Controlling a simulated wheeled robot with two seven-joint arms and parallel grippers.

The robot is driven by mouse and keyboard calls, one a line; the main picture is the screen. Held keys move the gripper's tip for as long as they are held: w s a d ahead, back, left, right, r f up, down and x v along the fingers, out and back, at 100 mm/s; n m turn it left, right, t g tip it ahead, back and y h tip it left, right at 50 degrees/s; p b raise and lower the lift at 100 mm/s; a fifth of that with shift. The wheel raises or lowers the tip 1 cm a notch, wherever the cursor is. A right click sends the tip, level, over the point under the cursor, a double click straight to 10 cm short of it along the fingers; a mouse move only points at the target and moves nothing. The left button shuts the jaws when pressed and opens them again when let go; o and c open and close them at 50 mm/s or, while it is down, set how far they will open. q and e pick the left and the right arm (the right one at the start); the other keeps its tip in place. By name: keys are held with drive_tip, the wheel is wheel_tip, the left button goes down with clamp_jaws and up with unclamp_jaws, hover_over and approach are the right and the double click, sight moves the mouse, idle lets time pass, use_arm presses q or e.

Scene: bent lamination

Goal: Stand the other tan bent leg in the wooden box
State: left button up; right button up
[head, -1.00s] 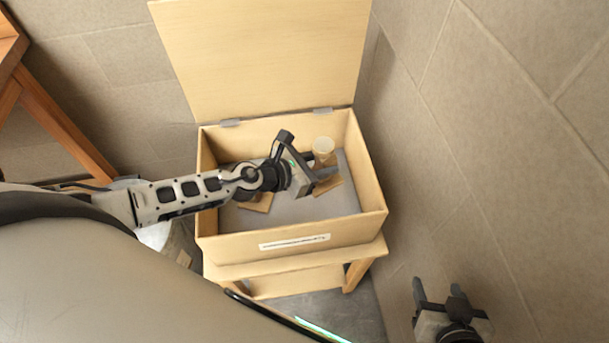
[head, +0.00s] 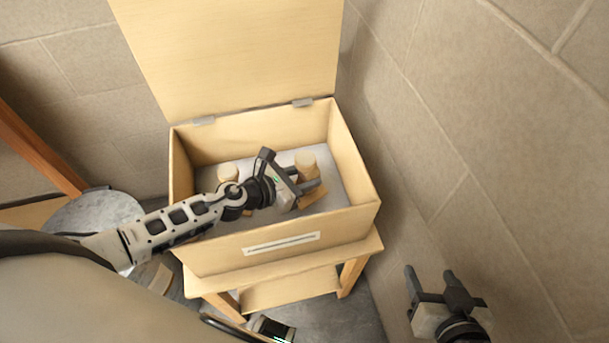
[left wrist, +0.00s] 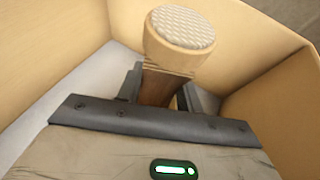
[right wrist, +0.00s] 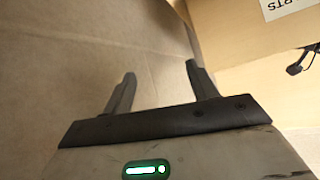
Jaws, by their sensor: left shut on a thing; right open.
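My left gripper (head: 312,190) is inside the wooden box (head: 212,257), near its right side. It is shut on a tan bent leg (head: 306,164), which looks upright, with its foot low at the box floor; contact with the floor is hard to tell. In the left wrist view the leg's round, ridged top (left wrist: 182,26) rises above the fingers. Another tan leg (head: 228,172) stands in the box further left, its lower part hidden by my arm. My right gripper (head: 432,278) is open and empty, outside the box at the lower right; its fingers also show in the right wrist view (right wrist: 160,72).
The box's lid (head: 235,55) stands open at the back. The box rests on a wooden stand (head: 355,268). A tiled wall (head: 430,150) is close on the right. A round grey-topped object (head: 95,212) and a wooden post (head: 40,155) are at the left.

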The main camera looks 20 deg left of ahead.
use_arm(q)
drive_tip(key=shift+f, duration=0.3)
drive_tip(key=shift+b, duration=0.3)
drive_tip(key=o, duration=1.1)
